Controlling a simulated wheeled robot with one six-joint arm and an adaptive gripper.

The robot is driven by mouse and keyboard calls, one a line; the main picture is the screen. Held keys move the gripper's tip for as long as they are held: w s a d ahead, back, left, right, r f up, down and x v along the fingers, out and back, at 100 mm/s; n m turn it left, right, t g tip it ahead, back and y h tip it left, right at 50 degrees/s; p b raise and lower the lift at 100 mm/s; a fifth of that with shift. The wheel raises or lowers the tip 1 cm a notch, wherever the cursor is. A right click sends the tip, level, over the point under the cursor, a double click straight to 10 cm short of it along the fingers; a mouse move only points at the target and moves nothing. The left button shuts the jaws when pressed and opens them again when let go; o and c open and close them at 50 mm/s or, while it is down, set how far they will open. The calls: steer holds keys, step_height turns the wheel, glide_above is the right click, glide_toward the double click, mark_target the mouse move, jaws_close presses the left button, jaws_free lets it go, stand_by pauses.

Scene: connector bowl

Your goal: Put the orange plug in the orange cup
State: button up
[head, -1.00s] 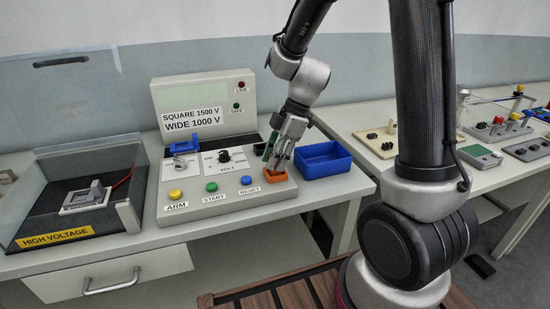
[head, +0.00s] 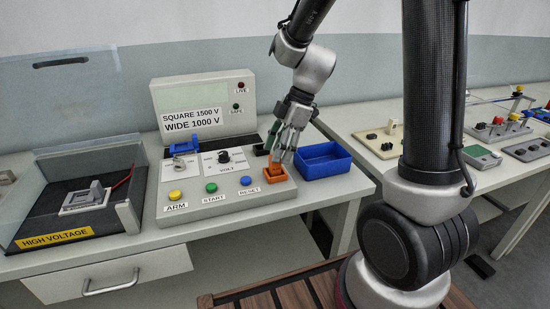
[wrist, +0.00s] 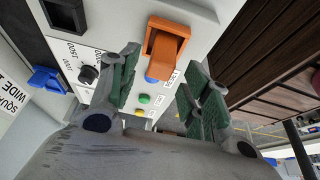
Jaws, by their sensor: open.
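The orange cup (head: 277,176) is a small square cup at the right front of the grey control panel. The orange plug (head: 274,170) shows as an orange block at its opening. In the wrist view the plug (wrist: 166,48) sits at the mouth of the cup (wrist: 182,26) and looks somewhat tilted; how deep it sits I cannot tell. My gripper (head: 282,156) is just above the cup, fingers pointing down. In the wrist view my gripper (wrist: 158,78) has its two green-padded fingers spread apart, with nothing between them.
A blue bin (head: 323,161) stands right of the cup. A dark socket block (head: 262,149) is behind it. The panel has a blue RESET button (head: 246,181), a green button (head: 211,187), a yellow button (head: 175,194) and a black knob (head: 224,157). A clear-lidded high-voltage box (head: 75,195) is at left.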

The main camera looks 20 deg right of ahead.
steer(key=v, duration=0.9)
steer(key=s+d+r+m+t+h, duration=0.2)
steer(key=s+d+m, duration=0.3)
steer(key=s+m, duration=0.4)
steer(key=s+d+r+m+t+h, duration=0.2)
steer(key=s+d+m, duration=0.3)
steer(key=s+m, duration=0.4)
steer(key=shift+s+d+r, duration=0.2)
steer(key=shift+s+r, duration=0.3)
steer(key=shift+r, duration=0.25)
